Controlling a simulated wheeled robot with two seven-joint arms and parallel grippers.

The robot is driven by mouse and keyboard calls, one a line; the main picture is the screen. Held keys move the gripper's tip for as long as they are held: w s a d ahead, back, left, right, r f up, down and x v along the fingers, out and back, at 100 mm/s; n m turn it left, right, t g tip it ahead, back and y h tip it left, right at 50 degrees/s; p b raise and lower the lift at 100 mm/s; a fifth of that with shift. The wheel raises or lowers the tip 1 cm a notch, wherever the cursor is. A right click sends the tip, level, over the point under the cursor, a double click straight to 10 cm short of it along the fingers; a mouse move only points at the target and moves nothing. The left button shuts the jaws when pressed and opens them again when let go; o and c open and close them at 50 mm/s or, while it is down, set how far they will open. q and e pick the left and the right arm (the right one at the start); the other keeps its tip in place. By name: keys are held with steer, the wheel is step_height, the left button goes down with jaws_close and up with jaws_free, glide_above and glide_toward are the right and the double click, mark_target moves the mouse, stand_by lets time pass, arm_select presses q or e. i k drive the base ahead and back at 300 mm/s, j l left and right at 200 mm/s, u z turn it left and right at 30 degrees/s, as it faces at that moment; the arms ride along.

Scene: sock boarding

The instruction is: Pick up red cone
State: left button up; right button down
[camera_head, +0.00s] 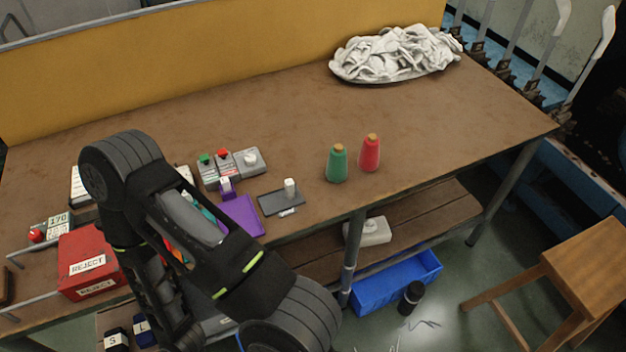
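The red cone (370,155) stands upright on the brown table (430,120), toward its right front part, with a tan tip on top. A green cone (337,165) of similar shape stands just to its left and slightly nearer the front edge. The two look close together with a narrow gap. One of my dark arms crosses the left front of the table, well left of both cones. Neither gripper's fingers can be seen.
A heap of white cloth (395,55) lies at the back. Left of the cones are a control box with green and red buttons (222,160), a purple holder (240,215) and a dark plate (281,202). A red reject bin (88,262) sits front left. Table right of the cones is clear.

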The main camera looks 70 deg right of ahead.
mark_target(368, 160)
steer(key=k+l+z, duration=0.2)
steer(key=z, duration=1.9)
